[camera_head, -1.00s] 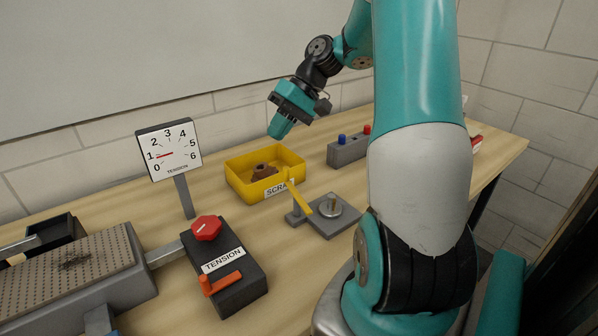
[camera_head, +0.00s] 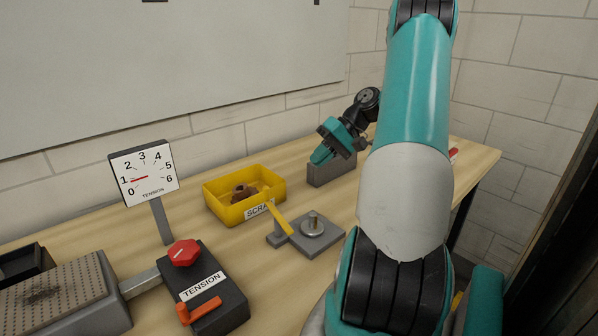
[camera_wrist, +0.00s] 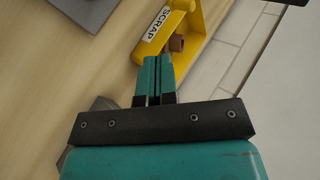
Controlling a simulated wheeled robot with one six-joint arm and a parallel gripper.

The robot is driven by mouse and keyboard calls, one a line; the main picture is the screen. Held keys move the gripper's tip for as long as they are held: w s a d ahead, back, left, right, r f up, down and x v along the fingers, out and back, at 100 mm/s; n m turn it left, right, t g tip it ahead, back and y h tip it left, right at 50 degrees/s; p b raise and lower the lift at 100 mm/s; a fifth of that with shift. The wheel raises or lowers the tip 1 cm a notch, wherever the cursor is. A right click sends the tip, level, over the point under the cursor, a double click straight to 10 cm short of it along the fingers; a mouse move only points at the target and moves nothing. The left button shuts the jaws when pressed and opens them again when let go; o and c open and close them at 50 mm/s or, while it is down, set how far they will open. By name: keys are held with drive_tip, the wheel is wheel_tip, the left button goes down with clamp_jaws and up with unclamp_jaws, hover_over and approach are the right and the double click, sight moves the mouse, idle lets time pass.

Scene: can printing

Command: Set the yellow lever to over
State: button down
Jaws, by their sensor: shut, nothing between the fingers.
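The yellow lever (camera_head: 279,219) is a flat bar standing tilted on a small grey plate (camera_head: 318,245) with a round metal disc and post (camera_head: 313,225). It leans up and to the left in the head view, its upper end in front of the scrap bin's corner. My gripper (camera_head: 318,157) is shut and empty. It is in the air behind the lever plate, in front of the grey block, apart from the lever. In the wrist view its closed fingers (camera_wrist: 156,77) point toward the yellow scrap bin.
The yellow scrap bin (camera_head: 238,212) holds brown pieces. A grey block (camera_head: 331,172) stands behind my gripper. A tension box (camera_head: 222,306) with a red knob (camera_head: 184,253) and orange lever (camera_head: 200,311) is front left, with a dial (camera_head: 143,177) behind. Bare wood surrounds the lever plate.

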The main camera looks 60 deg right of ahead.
drive_tip(key=w+a+r+p+x, duration=0.1)
drive_tip(key=r+x, duration=0.1)
drive_tip(key=x, duration=1)
drive_tip(key=shift+a, duration=0.25)
drive_tip(key=shift+w+p, duration=0.2)
drive_tip(key=shift+p, duration=0.15)
drive_tip(key=w+a+n+g+p, duration=0.1)
drive_tip(key=w+a+n+g, duration=0.1)
drive_tip(key=a+n+g, duration=0.6)
drive_tip(key=shift+n+g+h, duration=0.3)
drive_tip(key=shift+n+g, duration=1.6)
drive_tip(key=shift+n, duration=1.8)
drive_tip(key=shift+w, duration=0.1)
drive_tip(key=shift+p, duration=0.3)
